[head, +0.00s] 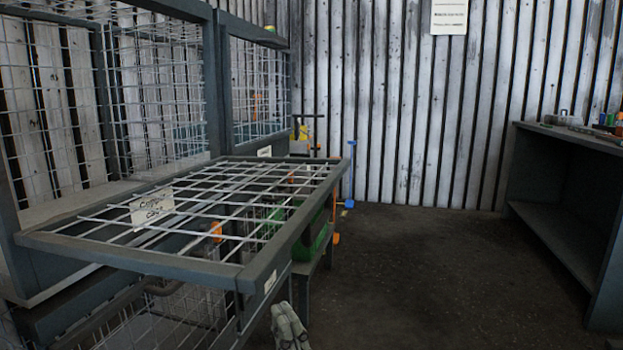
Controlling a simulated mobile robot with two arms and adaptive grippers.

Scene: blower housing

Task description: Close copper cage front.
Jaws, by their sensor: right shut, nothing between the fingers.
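The copper cage front (258,272) is a dark-framed wire-grid panel. It is folded down and sticks out roughly level from the cage on the left. A white handwritten label (152,206) lies on its mesh; the writing is only partly legible. The copper cage (215,85) behind it stands open at that side. My right gripper (290,328) is at the bottom edge of the head view, below and right of the panel's near corner. It is shut and empty, and looks apart from the panel. My left gripper is not in view.
A neighbouring mesh cage (262,90) stands beyond. Under the panel are a green object (318,243) and a low stand. A dark workbench (560,175) with small items stands at the right. The floor (430,270) between is clear.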

